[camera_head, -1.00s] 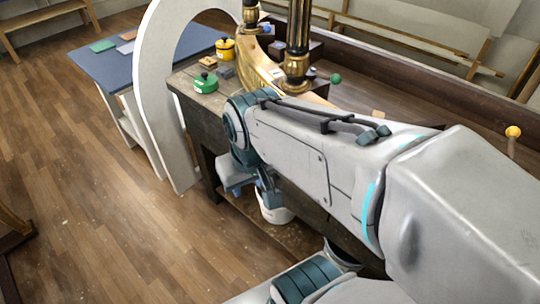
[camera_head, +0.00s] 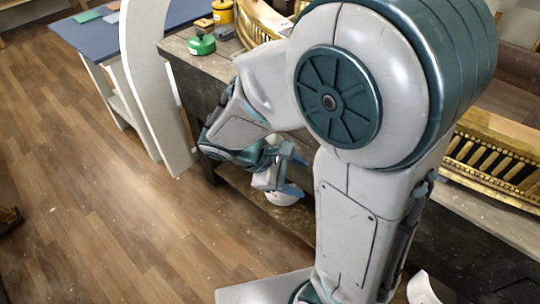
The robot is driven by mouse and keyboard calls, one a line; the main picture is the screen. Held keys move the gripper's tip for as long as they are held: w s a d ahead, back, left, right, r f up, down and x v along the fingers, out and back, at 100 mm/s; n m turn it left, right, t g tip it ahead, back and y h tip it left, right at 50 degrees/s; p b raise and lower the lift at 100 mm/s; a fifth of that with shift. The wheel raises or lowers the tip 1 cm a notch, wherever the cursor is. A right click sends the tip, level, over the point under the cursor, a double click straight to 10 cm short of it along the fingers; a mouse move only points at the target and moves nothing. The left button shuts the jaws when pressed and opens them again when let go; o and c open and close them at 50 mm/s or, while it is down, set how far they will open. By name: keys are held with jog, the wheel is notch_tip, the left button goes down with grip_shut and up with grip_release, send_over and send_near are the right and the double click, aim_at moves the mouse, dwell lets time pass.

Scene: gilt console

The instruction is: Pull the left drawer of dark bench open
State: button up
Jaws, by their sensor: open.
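The dark bench (camera_head: 188,62) has a worn grey-brown top and a dark front. It runs from the upper left to the lower right, behind my arm. My gripper (camera_head: 297,176) is open, with blue fingers pointing right, in front of the bench's left part and below its top. I see nothing between the fingers. My arm hides most of the bench's left front, and I cannot make out the left drawer or its handle. I cannot tell whether the gripper touches the bench.
A green round container (camera_head: 201,43) and a yellow pot (camera_head: 222,12) stand on the bench. Gilt console parts (camera_head: 500,160) lie along the top. A white arch (camera_head: 150,90) and blue-topped table (camera_head: 88,36) stand left.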

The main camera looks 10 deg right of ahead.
jog(key=w+a+f+n+t+h+b, duration=0.6)
jog(key=w+a+f+n+t+b, duration=0.4)
jog(key=a+f+n, duration=0.25)
jog(key=w+d+b, duration=0.1)
jog(key=w+d, duration=0.2)
jog(key=d, duration=0.2)
jog(key=w+d+t+b, duration=0.1)
jog(key=w+d, duration=0.2)
jog(key=d, duration=0.3)
jog(key=shift+w+d+r+n, duration=0.15)
jog(key=shift+w+d+n, duration=0.2)
jog(key=shift+n, duration=0.1)
